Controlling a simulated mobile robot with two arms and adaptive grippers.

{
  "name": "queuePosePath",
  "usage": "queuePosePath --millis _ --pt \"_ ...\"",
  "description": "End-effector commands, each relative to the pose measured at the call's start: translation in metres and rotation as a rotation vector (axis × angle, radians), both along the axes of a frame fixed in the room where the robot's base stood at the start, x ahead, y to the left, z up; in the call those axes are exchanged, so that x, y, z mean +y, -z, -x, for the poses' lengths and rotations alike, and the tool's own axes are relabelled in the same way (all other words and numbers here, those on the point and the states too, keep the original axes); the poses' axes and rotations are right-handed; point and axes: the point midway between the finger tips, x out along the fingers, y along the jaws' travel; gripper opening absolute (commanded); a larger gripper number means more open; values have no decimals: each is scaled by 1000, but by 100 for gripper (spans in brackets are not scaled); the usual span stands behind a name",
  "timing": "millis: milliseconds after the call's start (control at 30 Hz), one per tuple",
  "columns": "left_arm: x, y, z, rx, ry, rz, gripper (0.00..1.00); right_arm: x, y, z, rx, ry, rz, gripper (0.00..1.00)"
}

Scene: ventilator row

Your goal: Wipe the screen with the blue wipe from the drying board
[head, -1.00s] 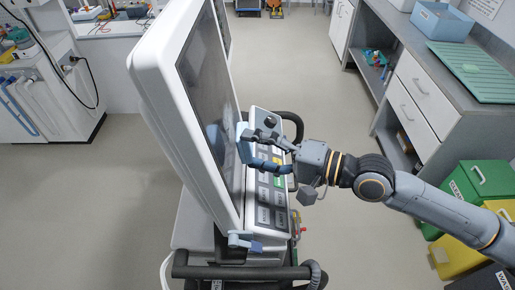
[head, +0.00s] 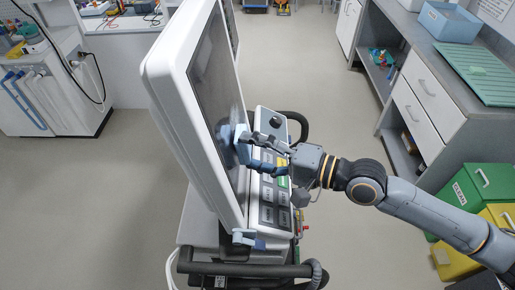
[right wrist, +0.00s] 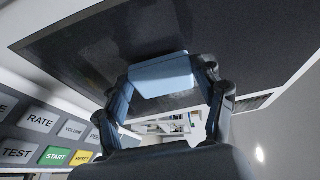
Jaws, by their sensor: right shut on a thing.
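The ventilator's dark screen (head: 208,75) sits in a tilted white housing left of centre. My right gripper (head: 249,149) is shut on the blue wipe (head: 242,155) in front of the lower right part of the screen. In the right wrist view the wipe (right wrist: 162,75) is a folded pale-blue pad between both fingers, over the dark screen (right wrist: 95,50). It looks pressed to the glass, though the contact face is hidden. The green ribbed drying board (head: 485,75) lies on the right counter with nothing visible on it. My left gripper is out of view.
A button panel (head: 270,195) lies just below my right gripper, with a cart handle (head: 300,125) behind it. Green (head: 483,185) and yellow (head: 450,260) bins stand at lower right. A blue box (head: 445,22) is on the counter. The floor between is clear.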

Motion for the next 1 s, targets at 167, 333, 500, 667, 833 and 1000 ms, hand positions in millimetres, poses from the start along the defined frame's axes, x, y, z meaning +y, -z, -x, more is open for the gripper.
queuePosePath --millis 167,333,500,667,833,1000 --pt "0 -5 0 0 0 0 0 3 -1 0 0 0 0 44" --pt "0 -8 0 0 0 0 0 6 0 0 0 0 0 44" --pt "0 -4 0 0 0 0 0 7 3 -2 -2 1 1 44" --pt "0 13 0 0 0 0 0 6 5 -14 -4 0 1 44" --pt "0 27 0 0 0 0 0 5 5 -28 -3 2 1 44" --pt "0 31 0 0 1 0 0 4 2 -35 -1 1 0 44"
